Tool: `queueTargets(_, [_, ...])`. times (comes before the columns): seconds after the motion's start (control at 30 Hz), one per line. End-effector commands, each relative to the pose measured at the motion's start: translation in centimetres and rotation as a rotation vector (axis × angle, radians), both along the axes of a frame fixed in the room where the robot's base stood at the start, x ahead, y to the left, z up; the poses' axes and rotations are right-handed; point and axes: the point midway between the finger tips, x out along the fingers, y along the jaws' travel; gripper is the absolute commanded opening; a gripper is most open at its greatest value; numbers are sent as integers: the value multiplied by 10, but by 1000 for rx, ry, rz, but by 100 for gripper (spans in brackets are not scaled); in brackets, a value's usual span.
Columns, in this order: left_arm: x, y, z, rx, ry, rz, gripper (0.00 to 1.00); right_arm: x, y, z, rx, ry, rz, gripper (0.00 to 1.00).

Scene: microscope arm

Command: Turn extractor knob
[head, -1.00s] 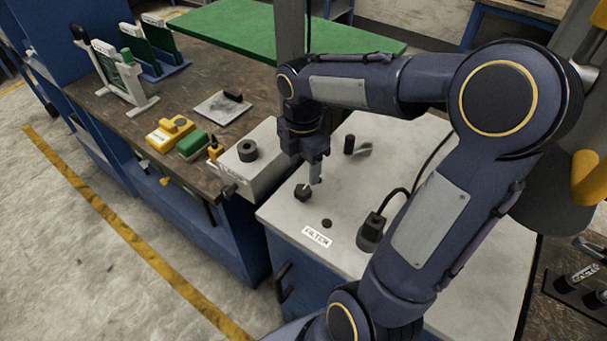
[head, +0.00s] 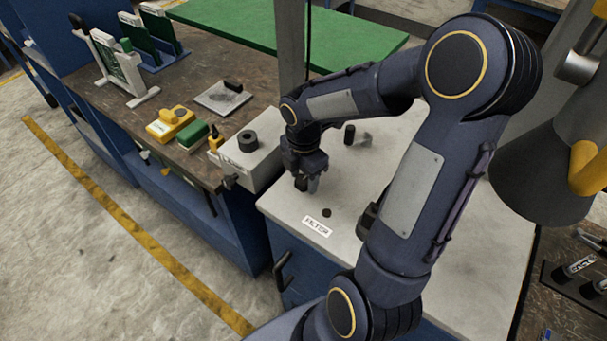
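My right gripper (head: 304,180) points down over the pale top of the blue cabinet (head: 400,240), coming in from the right. Its fingers are at a small dark knob (head: 300,184) on that top, behind the FILTER label (head: 317,226). One finger shows on the knob's right side. The other is mostly hidden, so I cannot tell whether the fingers grip the knob. A smaller dark button (head: 326,212) sits just in front of it. My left gripper is not in view.
A grey box with a round black knob (head: 247,140) stands to the left. A dark fitting (head: 368,218) is partly behind my forearm. A lamp-like grey shade (head: 540,180) hangs at right.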

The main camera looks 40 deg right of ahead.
Motion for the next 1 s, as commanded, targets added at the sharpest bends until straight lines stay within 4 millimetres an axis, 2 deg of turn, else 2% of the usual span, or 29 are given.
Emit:
queueTargets(0.03, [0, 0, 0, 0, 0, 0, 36, 0, 0, 0, 0, 0, 0, 43])
queueTargets(0.27, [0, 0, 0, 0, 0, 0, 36, 0, 0, 0, 0, 0, 0, 14])
queueTargets(0.67, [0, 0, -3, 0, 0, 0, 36, 0, 0, 0, 0, 0, -83, 14])
queueTargets(1.0, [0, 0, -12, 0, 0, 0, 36, 0, 0, -1, 0, -2, -355, 14])
